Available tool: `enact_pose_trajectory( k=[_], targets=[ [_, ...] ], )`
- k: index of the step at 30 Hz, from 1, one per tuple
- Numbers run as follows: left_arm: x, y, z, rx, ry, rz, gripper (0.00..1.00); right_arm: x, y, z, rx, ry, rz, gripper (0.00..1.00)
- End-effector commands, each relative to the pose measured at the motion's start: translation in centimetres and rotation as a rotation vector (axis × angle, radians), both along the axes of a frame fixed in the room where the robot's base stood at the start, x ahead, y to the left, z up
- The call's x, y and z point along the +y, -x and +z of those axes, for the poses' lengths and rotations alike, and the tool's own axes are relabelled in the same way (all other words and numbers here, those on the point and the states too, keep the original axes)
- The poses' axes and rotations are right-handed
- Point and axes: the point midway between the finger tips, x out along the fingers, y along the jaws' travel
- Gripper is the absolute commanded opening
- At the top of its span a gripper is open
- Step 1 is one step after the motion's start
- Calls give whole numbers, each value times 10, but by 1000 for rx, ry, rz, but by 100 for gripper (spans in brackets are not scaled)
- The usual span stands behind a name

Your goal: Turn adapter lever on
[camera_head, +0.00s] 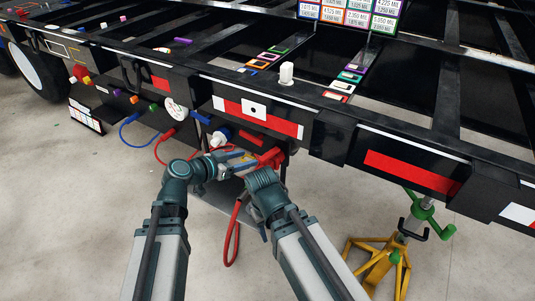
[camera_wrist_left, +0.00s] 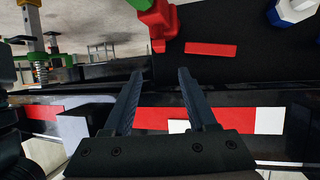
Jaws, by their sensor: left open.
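A red adapter (camera_head: 270,157) sits on the trailer's dark side, below a red and white strip. A red hose hangs beneath it. In the left wrist view, a red fitting (camera_wrist_left: 158,26) stands at the top, beyond the fingertips and apart from them. Which part is its lever, I cannot tell. My left gripper (camera_head: 235,162) is at the left of the red adapter, partly covered by its own arm. In the left wrist view my left gripper (camera_wrist_left: 160,74) is open with nothing between its fingers. My right arm reaches in below the adapter; its fingers cannot be made out.
The trailer frame (camera_head: 330,130) lies just above my arms. A yellow stand (camera_head: 378,265) with a green top is at the lower right. Bare floor lies below.

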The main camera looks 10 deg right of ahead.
Motion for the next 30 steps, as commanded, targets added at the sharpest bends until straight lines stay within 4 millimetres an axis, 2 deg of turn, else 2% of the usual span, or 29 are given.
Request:
enact_pose_trajectory(
  k=[1, 6, 15, 21, 30],
  targets=[
    [-9, -10, -9, 0, 0, -3, 57, 0, 0, -9, 0, 0, 1, 50],
    [-35, -31, -22, 0, 1, -3, 57, 0, 0, -23, -1, 0, 3, 50],
    [-68, -57, -38, 0, 1, -1, 57, 1, 0, -39, 0, -4, 7, 50],
    [-77, -64, -42, 0, 1, 0, 57, 1, 0, -42, -1, -5, 8, 50],
    [-79, -64, -42, 0, 1, 0, 57, 1, 0, -42, -1, -5, 8, 50]
  ],
)
